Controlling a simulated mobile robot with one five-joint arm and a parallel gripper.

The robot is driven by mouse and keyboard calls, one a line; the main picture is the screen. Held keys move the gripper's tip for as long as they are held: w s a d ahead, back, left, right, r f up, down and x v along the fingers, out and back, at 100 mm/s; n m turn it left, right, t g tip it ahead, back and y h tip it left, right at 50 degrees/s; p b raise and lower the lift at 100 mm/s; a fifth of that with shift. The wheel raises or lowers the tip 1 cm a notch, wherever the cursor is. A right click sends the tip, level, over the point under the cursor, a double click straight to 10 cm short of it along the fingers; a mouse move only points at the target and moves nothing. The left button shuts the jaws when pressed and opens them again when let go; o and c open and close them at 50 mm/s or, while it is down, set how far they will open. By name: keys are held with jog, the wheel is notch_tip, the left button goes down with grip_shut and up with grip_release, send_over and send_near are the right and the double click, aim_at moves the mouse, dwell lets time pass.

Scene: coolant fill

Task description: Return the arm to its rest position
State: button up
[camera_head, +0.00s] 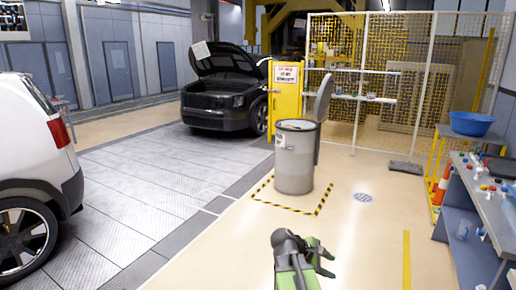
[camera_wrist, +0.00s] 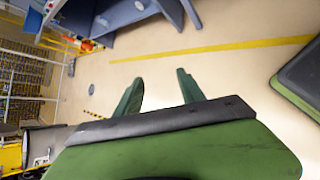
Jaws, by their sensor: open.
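My gripper (camera_head: 318,256) shows at the bottom centre of the head view, at the end of my green and dark grey arm. In the wrist view its two green fingers (camera_wrist: 158,92) stand apart with bare floor between them. It is open and empty, and touches nothing. The rest of my arm is cut off by the lower edge of the head view.
A grey bin (camera_head: 295,160) with its lid raised stands ahead inside a striped floor marking. A workbench (camera_head: 470,215) with small items is at right, near a blue basin (camera_head: 471,123) and an orange cone (camera_head: 441,186). A white car (camera_head: 35,140) is at left; a dark car (camera_head: 222,98) has its hood up. Floor around my gripper is clear.

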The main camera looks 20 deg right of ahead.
jog(key=a+f+m+y, duration=0.2)
jog(key=a+m+y, duration=0.1)
jog(key=a, duration=0.7)
jog(key=w+a+f+m+y, duration=0.1)
jog(key=a+f+m+y, duration=0.1)
jog(key=a, duration=0.9)
jog(key=a+f+m+y+p, duration=0.1)
jog(key=a+m+y, duration=0.3)
jog(key=a, duration=0.7)
jog(key=shift+w+f+m+t+y, duration=0.15)
jog(key=shift+f+m+t+y, duration=0.15)
jog(key=shift+f+m+t, duration=0.25)
